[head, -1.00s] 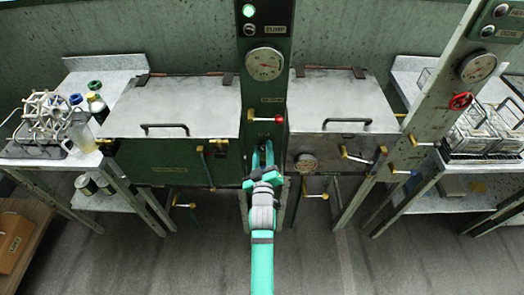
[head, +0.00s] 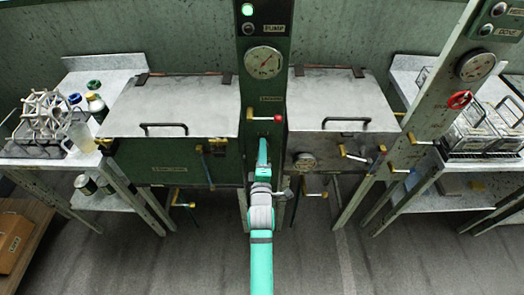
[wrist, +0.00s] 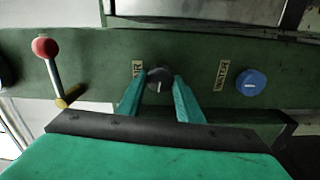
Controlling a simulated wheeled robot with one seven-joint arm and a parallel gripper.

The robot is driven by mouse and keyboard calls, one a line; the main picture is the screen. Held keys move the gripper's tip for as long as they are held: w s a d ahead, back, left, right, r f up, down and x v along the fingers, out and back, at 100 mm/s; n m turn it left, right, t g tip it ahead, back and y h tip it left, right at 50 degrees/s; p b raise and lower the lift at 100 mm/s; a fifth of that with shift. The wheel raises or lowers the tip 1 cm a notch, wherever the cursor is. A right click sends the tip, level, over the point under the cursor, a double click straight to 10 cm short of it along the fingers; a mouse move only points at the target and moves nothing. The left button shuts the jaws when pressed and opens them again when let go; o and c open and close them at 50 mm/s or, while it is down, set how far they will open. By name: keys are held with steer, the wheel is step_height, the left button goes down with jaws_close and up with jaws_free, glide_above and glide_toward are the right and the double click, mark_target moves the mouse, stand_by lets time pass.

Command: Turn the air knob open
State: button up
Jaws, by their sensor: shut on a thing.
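The air knob (wrist: 159,78) is a small dark round knob with a pale mark, on the green column beside a label reading AIR (wrist: 137,69). My gripper (wrist: 161,84) is shut on it in the wrist view, one fingertip on each side. In the head view my gripper (head: 263,147) is at the front of the green column (head: 270,102), below the red-ball lever, and hides the air knob. The wrist view is turned sideways, so the column runs across it.
A blue knob (wrist: 251,82) by a WATER label and a red-ball lever (wrist: 45,48) flank the air knob. A gauge (head: 264,62) sits higher on the column. Lidded basins stand left (head: 175,105) and right (head: 340,100), with levers at their fronts.

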steer(key=shift+a+n, duration=0.1)
steer(key=shift+n, duration=0.5)
steer(key=shift+w, duration=0.1)
steer(key=shift+a, duration=0.1)
steer(key=o, duration=1)
steer(key=s, duration=1.1)
steer(key=shift+w+d, duration=0.2)
